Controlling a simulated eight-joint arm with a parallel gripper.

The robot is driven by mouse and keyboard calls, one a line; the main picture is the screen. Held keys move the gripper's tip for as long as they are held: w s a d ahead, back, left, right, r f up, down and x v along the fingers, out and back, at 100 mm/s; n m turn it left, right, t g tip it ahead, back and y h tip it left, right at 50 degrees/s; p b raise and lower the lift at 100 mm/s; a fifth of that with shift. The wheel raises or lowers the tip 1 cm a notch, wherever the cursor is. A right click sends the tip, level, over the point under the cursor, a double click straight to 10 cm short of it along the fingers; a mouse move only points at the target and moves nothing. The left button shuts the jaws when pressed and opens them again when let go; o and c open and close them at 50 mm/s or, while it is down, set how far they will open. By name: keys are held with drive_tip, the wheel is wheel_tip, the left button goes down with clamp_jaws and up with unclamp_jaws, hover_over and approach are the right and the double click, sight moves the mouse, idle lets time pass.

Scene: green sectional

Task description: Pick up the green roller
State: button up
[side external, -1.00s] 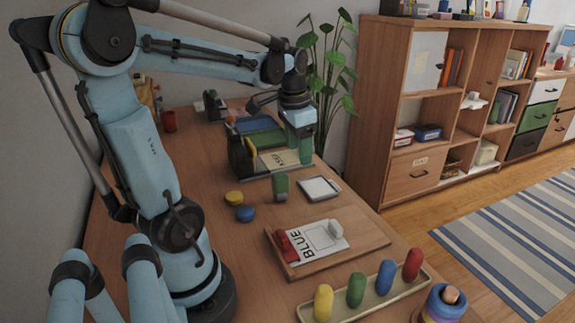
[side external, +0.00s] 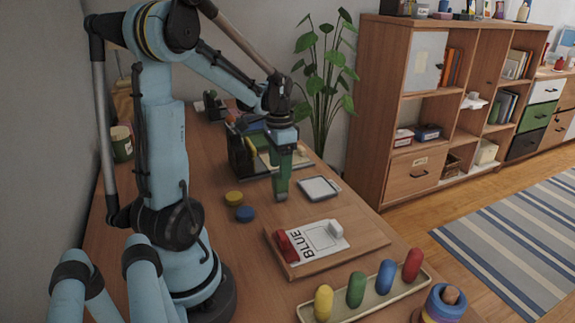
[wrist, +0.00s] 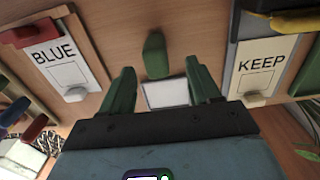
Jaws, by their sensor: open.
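The green roller (wrist: 155,56) is a short green piece on the wooden table. In the wrist view it lies just beyond the gap between my two green fingers. My gripper (wrist: 159,72) is open and empty, with one finger to each side of that gap. In the side view my gripper (side external: 284,176) points down right over the roller (side external: 281,196), of which only the lower part shows. Green fingers and green roller overlap there, so I cannot tell the exact height between them.
A white-framed pad (side external: 319,188) lies close right of the roller. The BLUE board (side external: 366,246) and a tray of coloured pegs (side external: 397,296) are in front. The KEEP tray (wrist: 258,52) stands nearby.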

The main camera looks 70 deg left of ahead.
sight(281, 187)
drive_tip(key=shift+d+f, duration=0.15)
drive_tip(key=shift+f, duration=1.15)
drive_tip(key=shift+d+f, duration=0.1)
drive_tip(key=shift+f, duration=1.2)
drive_tip(key=shift+c, duration=0.4)
drive_tip(key=c, duration=1)
